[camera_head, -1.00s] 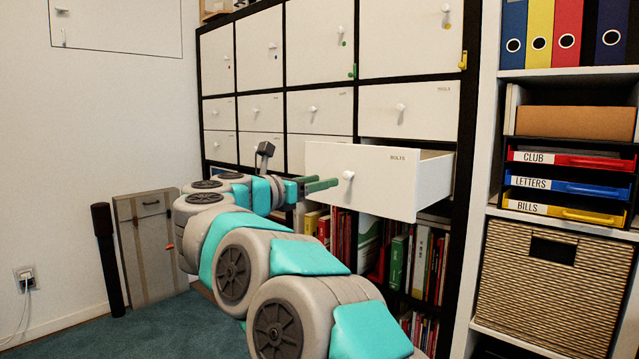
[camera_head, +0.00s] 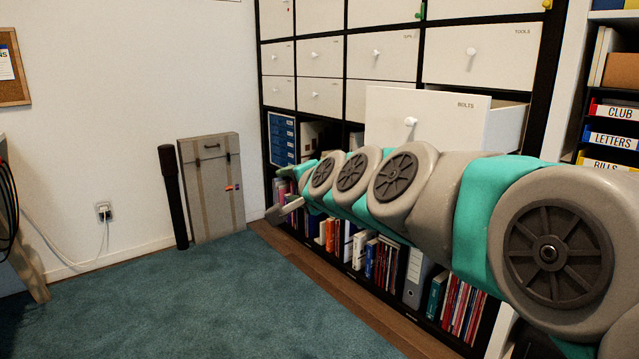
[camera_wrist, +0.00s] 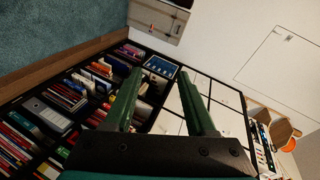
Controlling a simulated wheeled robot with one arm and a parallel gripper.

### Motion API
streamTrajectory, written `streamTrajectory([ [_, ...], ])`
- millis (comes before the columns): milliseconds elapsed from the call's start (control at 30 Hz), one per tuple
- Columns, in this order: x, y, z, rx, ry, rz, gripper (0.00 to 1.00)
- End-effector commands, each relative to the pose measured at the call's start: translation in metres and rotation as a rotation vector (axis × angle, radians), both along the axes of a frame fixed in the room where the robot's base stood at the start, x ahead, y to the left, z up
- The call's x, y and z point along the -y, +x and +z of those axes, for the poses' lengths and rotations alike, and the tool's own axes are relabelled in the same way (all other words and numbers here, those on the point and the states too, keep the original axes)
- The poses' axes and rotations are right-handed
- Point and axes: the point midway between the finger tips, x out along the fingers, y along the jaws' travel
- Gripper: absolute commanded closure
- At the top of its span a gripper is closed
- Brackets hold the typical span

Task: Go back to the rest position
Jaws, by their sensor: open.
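My gripper (camera_head: 283,192) is at the end of my arm, which stretches across the lower right of the head view in front of the shelf. It is open and empty, with nothing between the fingers. In the wrist view my gripper (camera_wrist: 165,98) shows two green fingers spread apart, with the shelf behind them. The white drawer labelled BOLTS (camera_head: 447,118) stands pulled out, above and behind my arm. My gripper is to the left of this drawer and apart from it; the arm hides part of the drawer's lower edge.
A black-framed shelf (camera_head: 255,62) holds closed white drawers above and books (camera_head: 352,240) below. A grey folded case (camera_head: 212,190) and a dark post (camera_head: 174,195) stand by the wall. The teal carpet (camera_head: 190,300) at the left is clear. A wall outlet (camera_head: 104,211) has a cable.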

Motion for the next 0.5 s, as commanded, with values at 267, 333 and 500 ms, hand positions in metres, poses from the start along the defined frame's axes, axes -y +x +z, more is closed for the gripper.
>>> streamTrajectory([
  [267,0.053,-0.122,-0.141,-0.275,-0.504,0.287,0.44],
  [333,0.072,-0.155,-0.171,-0.355,-0.601,0.356,0.44],
  [500,0.121,-0.241,-0.228,-0.554,-0.784,0.521,0.44],
])
